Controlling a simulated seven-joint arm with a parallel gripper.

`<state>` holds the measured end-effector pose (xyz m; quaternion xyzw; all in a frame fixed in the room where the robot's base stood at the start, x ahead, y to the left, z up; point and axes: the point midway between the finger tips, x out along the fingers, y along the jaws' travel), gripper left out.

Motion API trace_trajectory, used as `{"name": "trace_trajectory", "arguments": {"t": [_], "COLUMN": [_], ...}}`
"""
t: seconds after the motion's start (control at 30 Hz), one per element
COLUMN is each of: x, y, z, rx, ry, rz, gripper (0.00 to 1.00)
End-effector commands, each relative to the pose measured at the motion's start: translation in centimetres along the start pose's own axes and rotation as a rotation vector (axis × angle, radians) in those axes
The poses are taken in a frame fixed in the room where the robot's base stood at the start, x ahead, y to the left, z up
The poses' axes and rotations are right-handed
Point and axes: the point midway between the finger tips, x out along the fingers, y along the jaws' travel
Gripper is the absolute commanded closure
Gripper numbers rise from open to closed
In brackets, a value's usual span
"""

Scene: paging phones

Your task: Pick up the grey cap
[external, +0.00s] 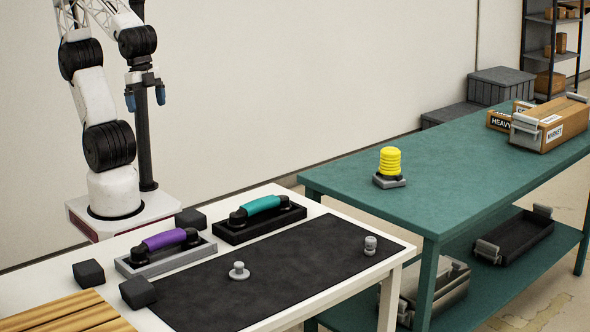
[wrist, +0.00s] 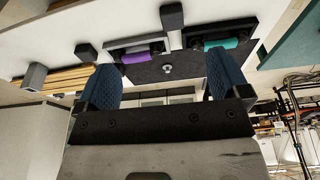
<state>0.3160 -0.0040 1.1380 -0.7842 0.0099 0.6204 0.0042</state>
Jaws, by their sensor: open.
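Two small grey pieces stand on the black mat (external: 300,292) in the external view. One is a flanged grey piece (external: 239,271) near the mat's middle; the other is a grey cylindrical piece (external: 370,245) near its right end. I cannot tell which is the grey cap. The wrist view shows one small grey piece (wrist: 168,68) on the mat, between my fingers in the picture but far beyond them. My gripper (external: 145,100) is open and empty, high above and behind the white table, with blue fingertips. It also shows in the wrist view (wrist: 160,68).
A purple handset (external: 171,239) rests in a grey cradle and a teal handset (external: 262,205) in a black one, behind the mat. Dark blocks (external: 138,292) and a slatted wooden board (external: 65,315) stand left. A yellow ribbed object (external: 390,161) is on the green table (external: 450,165).

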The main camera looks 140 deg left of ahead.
Motion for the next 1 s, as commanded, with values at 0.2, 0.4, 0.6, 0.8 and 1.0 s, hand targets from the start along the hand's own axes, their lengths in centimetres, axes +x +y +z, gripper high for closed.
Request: {"name": "trace_trajectory", "arguments": {"t": [0.2,0.4,0.6,0.8,1.0], "x": [0.0,0.0,0.0,0.4,1.6], "y": [0.0,0.0,0.0,-0.3,-1.0], "z": [0.0,0.0,-0.1,-0.8,-2.9], "rx": [0.000,0.000,0.002,0.040,0.148], "ry": [0.000,0.000,-0.001,-0.020,-0.074], "rz": [0.000,0.000,-0.001,-0.027,-0.096], "gripper": [0.30,0.44,0.44,0.44,0.44]}}
